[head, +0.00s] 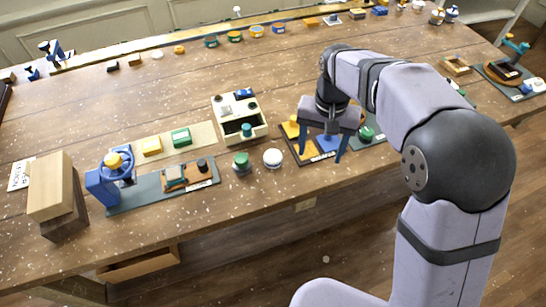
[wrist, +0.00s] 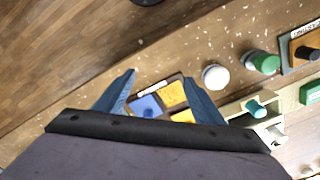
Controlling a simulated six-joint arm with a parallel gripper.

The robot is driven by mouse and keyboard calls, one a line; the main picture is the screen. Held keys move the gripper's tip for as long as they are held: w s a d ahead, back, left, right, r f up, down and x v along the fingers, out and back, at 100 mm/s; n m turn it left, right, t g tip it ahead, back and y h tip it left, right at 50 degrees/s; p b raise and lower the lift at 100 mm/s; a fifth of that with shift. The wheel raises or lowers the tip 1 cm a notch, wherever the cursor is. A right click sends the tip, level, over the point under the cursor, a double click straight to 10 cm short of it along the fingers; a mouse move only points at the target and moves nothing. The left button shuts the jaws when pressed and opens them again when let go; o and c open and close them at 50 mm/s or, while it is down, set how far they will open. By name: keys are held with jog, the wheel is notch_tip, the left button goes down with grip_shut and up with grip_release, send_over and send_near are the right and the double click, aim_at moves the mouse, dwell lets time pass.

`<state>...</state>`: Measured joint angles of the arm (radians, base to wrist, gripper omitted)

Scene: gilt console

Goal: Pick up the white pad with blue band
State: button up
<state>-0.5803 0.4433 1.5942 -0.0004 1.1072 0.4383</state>
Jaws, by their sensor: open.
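I cannot make out for certain a white pad with a blue band. A small white disc (head: 157,54) lies near the back, and no band shows on it at this size. A white round knob (head: 272,157) stands near the front edge; it also shows in the wrist view (wrist: 215,77), with no blue band visible. My gripper (head: 320,155) is open and empty, pointing down over a dark tray (head: 291,146) with yellow and blue blocks. In the wrist view my gripper's fingers (wrist: 158,76) stand apart, with the tray's blocks seen between and beyond them.
Several small round pieces (head: 235,37) line the back. More fixtures sit at the far right. The middle of the tabletop (head: 160,90) is mostly clear.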

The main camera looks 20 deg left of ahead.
send_over(273, 156)
jog(key=shift+s+a+r+n, duration=0.2)
jog(key=shift+r+n, duration=0.1)
jog(key=shift+w+d+f+p, duration=0.15)
jog(key=shift+f+p, duration=0.85)
jog(key=shift+f, duration=0.85)
jog(key=shift+w+f+p, duration=0.1)
jog(key=shift+f+p, duration=0.85)
jog(key=shift+f, duration=0.9)
jog(key=shift+c, duration=0.7)
jog(key=c, duration=1)
